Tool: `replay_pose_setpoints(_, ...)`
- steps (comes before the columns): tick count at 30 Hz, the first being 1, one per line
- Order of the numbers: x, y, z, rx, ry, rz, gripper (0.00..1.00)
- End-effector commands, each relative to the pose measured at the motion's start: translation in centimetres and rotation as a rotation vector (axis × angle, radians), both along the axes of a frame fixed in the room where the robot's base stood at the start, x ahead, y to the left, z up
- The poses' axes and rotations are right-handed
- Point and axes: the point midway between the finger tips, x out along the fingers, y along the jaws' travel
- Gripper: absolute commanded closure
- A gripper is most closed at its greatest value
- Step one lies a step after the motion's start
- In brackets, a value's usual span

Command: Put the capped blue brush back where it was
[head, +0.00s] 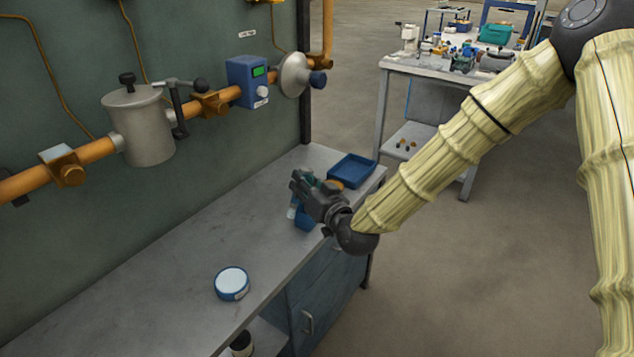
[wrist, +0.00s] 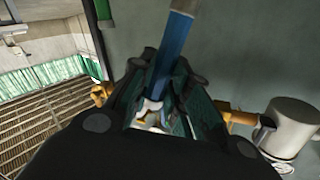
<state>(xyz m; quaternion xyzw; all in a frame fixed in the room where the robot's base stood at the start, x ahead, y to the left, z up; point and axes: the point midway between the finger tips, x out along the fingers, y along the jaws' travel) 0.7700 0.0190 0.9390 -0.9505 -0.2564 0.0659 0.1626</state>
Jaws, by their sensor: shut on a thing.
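My gripper (head: 300,192) is over the far part of the grey workbench (head: 165,265), near its right edge. In the wrist view my gripper (wrist: 165,105) is shut on the blue brush (wrist: 172,52). The brush's blue shaft runs up from between the fingers to the top edge, where a paler part shows. A whitish part shows low between the fingers; I cannot tell whether it is the cap. In the head view the fingers mostly hide the brush. A blue piece (head: 304,218) shows just below the gripper; I cannot tell what it is.
A blue tray (head: 352,170) and an orange item (head: 334,184) lie beyond my gripper. A round blue-and-white tin (head: 231,283) stands nearer on the bench. An orange pipe (head: 92,151) with a grey pot (head: 140,125) runs along the wall. The bench's middle is clear.

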Motion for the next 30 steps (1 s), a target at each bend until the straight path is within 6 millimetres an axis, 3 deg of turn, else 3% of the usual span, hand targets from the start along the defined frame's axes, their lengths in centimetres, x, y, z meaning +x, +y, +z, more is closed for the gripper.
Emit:
replay_pose_setpoints(6,4.1,-2.1,-0.3,0.0,-0.001,-0.004,1.0)
replay_pose_setpoints(12,6.8,-3.4,-0.7,0.0,0.0,-0.001,1.0)
replay_pose_setpoints(20,7.6,-3.8,-1.3,-0.001,0.002,0.001,1.0)
replay_pose_setpoints(30,7.5,-3.8,-4.2,-0.001,0.001,-0.001,1.0)
